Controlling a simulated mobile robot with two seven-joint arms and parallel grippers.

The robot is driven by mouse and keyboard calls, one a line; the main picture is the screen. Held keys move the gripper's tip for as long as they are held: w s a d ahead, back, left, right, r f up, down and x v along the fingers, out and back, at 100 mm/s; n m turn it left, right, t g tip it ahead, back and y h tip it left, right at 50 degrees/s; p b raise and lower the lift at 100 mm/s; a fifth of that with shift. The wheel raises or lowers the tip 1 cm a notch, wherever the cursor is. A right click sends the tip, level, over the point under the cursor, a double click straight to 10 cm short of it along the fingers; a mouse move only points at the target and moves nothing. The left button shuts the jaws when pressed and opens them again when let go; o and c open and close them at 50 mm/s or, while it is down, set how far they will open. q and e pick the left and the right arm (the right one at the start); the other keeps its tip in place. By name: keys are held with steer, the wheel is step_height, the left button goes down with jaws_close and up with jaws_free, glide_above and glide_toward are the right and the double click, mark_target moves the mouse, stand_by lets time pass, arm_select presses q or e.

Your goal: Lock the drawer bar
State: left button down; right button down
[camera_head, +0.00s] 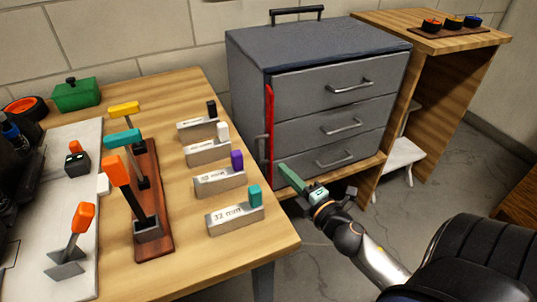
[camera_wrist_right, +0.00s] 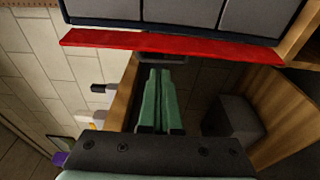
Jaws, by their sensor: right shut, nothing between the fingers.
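The grey drawer cabinet (camera_head: 248,95) stands beyond the table with its three drawers shut. The red drawer bar (camera_head: 269,130) stands upright along the left front edge of the cabinet; a small grey latch piece (camera_head: 261,146) sits beside its lower half. In the right wrist view the red bar (camera_wrist_right: 170,45) runs across the top, in front of the fingertips. My right gripper (camera_head: 283,168) is shut and empty, its green fingers near the bar's lower end. In the wrist view the fingertips (camera_wrist_right: 160,72) lie together just below the bar; I cannot tell whether they touch it. My left gripper is not in view.
The wooden table (camera_head: 190,90) at left holds labelled grey blocks (camera_head: 235,218) and a rack of coloured-handled tools (camera_head: 150,200). A wooden shelf unit (camera_head: 450,70) stands right of the cabinet.

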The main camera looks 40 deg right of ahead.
mark_target(269, 155)
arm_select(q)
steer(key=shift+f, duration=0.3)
arm_select(e)
steer(key=w, duration=0.8)
steer(key=shift+d, duration=0.3)
